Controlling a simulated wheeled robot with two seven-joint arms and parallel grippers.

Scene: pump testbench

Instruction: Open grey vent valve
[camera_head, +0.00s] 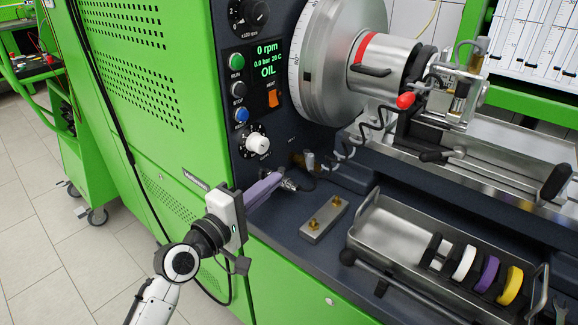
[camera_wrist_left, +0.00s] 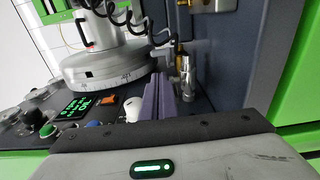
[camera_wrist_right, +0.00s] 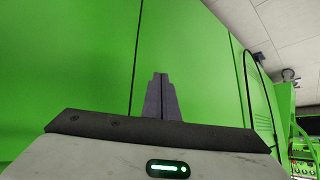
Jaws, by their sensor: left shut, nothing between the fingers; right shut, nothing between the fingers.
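No part is readably marked as the grey vent valve. Small brass and grey fittings (camera_head: 308,160) sit at the foot of the dark panel, under a small unreadable label. A silver cylindrical fitting (camera_wrist_left: 187,72) stands just right of my left fingers in the left wrist view. A white-grey knob (camera_head: 258,144) is on the panel; it also shows in the left wrist view (camera_wrist_left: 133,107). My left gripper (camera_head: 280,177), with purple-grey fingers, is shut and empty in front of the panel's lower part. My right gripper (camera_wrist_right: 159,78) is shut and empty, facing a green panel.
Above the knob are buttons, an orange switch (camera_head: 273,98) and a display reading 0 rpm and OIL (camera_head: 268,60). A metal block (camera_head: 324,219) and a steel tray (camera_head: 385,238) with coloured rings lie right of my left gripper. A chuck (camera_head: 345,60) and coiled cable are above.

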